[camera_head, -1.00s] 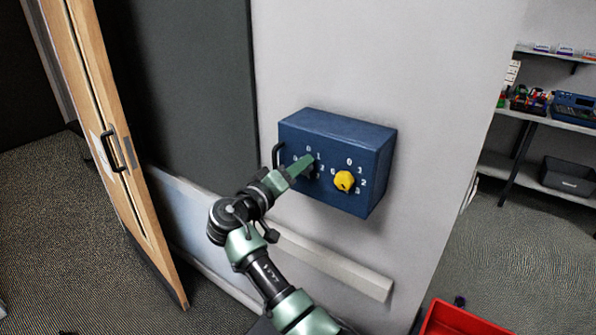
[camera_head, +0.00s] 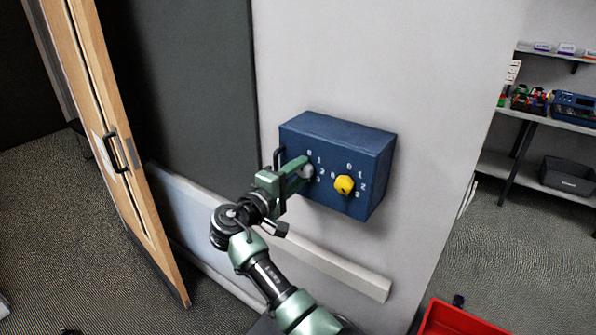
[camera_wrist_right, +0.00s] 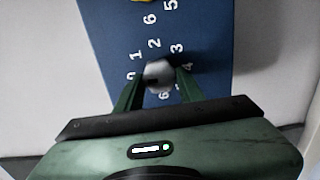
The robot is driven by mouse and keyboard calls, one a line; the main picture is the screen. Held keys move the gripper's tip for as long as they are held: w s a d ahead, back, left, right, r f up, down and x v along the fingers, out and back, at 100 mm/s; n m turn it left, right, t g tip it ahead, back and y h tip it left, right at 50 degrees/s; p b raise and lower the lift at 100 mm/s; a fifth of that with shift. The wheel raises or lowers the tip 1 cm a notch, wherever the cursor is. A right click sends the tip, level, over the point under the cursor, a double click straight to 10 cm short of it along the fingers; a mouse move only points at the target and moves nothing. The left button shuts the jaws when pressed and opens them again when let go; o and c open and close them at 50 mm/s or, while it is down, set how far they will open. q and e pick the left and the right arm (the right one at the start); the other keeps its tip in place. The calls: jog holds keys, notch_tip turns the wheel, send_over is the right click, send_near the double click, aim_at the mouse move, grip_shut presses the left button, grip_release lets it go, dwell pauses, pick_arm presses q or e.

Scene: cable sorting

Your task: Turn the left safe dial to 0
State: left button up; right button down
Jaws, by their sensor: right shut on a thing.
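A blue safe box (camera_head: 345,137) is fixed to the pale wall, with two dials on its front face. The left dial is a grey knob (camera_head: 307,171) ringed by white digits. My right gripper (camera_head: 303,168) is shut on this left dial. In the right wrist view the grey knob (camera_wrist_right: 158,75) sits between the two green fingers, with digits around it, 0 at the left and 2 above. Which digit the dial points at cannot be told. My left gripper is not in view.
The yellow right dial (camera_head: 344,184) is close beside the gripped one. A dark handle (camera_head: 278,160) sticks out at the box's left side. A pale rail (camera_head: 335,268) runs along the wall below. A wooden door (camera_head: 105,150) stands open at left.

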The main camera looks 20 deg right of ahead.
jog(key=shift+d+r, duration=0.1)
dwell(0.4)
jog(key=c, duration=0.9)
grip_release()
jog(key=shift+c, duration=0.2)
jog(key=shift+o, duration=0.2)
jog(key=shift+w, duration=0.1)
